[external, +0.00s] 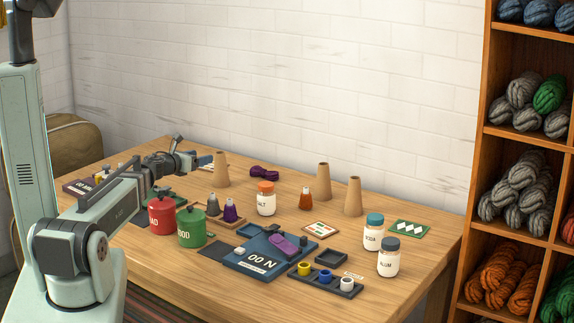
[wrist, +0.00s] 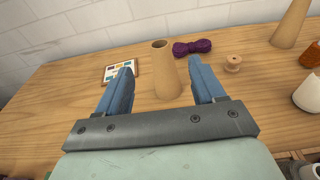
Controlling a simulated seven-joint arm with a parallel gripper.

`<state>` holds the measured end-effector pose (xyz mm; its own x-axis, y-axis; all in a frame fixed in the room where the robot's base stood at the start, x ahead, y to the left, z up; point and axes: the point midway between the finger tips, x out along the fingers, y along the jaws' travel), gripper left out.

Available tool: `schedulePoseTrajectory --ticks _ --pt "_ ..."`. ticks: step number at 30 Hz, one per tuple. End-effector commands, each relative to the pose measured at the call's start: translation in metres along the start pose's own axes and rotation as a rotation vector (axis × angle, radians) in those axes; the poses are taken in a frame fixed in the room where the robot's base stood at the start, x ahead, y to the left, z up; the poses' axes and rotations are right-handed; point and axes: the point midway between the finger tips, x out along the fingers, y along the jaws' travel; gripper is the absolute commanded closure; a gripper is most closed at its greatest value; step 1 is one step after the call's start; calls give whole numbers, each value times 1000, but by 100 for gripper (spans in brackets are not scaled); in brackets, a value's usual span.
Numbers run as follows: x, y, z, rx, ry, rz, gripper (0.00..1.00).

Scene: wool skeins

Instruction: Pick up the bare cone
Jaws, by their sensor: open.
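A bare tan cone (external: 221,170) stands upright toward the back left of the table. In the wrist view this cone (wrist: 166,76) shows between the two blue fingers, with its hollow top visible. My gripper (external: 198,161) is open, just left of the cone in the external view; in the wrist view my gripper (wrist: 161,66) has a finger on each side of it, with visible gaps. I cannot tell how far down the fingers reach. Two more bare tan cones, one left (external: 322,182) and one right (external: 353,197), stand farther right.
Red (external: 161,216) and green (external: 191,228) canisters and a salt jar (external: 266,200) stand nearer the front.

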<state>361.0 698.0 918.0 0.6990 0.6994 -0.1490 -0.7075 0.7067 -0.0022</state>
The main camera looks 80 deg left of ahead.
Motion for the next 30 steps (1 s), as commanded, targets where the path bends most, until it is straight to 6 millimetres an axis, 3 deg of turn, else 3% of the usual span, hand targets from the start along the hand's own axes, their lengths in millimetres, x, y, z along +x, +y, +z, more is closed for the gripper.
schedulePoseTrajectory --ticks 3,9,17,30 --pt "25 1 0 1 0 -2 32" --pt "56 1 0 2 0 -1 32" --pt "68 0 -2 2 1 -1 32" --pt "114 2 -6 1 1 -1 32"
